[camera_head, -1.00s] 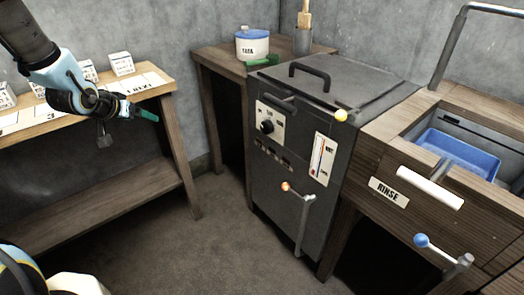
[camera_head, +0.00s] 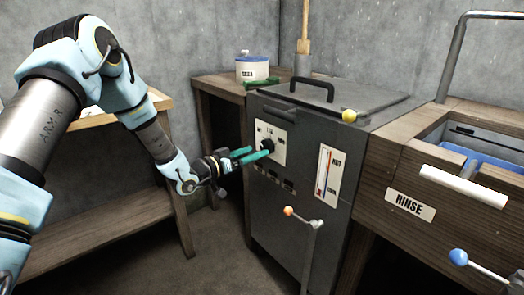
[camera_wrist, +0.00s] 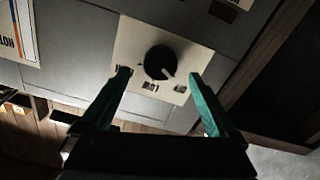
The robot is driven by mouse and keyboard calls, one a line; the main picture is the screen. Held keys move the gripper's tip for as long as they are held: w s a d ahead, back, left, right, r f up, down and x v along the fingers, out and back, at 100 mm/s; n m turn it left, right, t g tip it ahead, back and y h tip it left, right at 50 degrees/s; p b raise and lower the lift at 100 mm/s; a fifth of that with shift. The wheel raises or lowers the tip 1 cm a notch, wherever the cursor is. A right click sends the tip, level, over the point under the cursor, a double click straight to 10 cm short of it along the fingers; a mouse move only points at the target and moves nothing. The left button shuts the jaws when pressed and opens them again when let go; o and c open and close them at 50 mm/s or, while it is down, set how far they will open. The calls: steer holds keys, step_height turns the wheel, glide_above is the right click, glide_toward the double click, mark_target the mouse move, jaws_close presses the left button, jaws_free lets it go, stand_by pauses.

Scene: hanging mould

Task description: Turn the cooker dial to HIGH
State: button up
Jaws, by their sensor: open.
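The cooker (camera_head: 270,215) is a dark grey cabinet in the middle of the head view. Its black round dial (camera_head: 267,145) sits on a cream plate on the upper front. The labels are too blurred to read surely. My gripper (camera_head: 259,152) has green fingers and is open at the dial. In the wrist view its fingertips (camera_wrist: 160,77) are spread to either side of the dial, apart from it; the depth gap is unclear.
An orange-knobbed lever (camera_head: 289,211) stands out from the cooker front below the dial. A HOT gauge (camera_head: 328,175) is right of the dial. A yellow ball (camera_head: 349,116) is at the lid edge. The RINSE counter (camera_head: 450,185) adjoins on the right.

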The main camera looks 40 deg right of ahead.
mark_target(264, 148)
steer(key=shift+s+d, duration=0.1)
steer(key=shift+d, duration=2.05)
steer(key=c, duration=1.4)
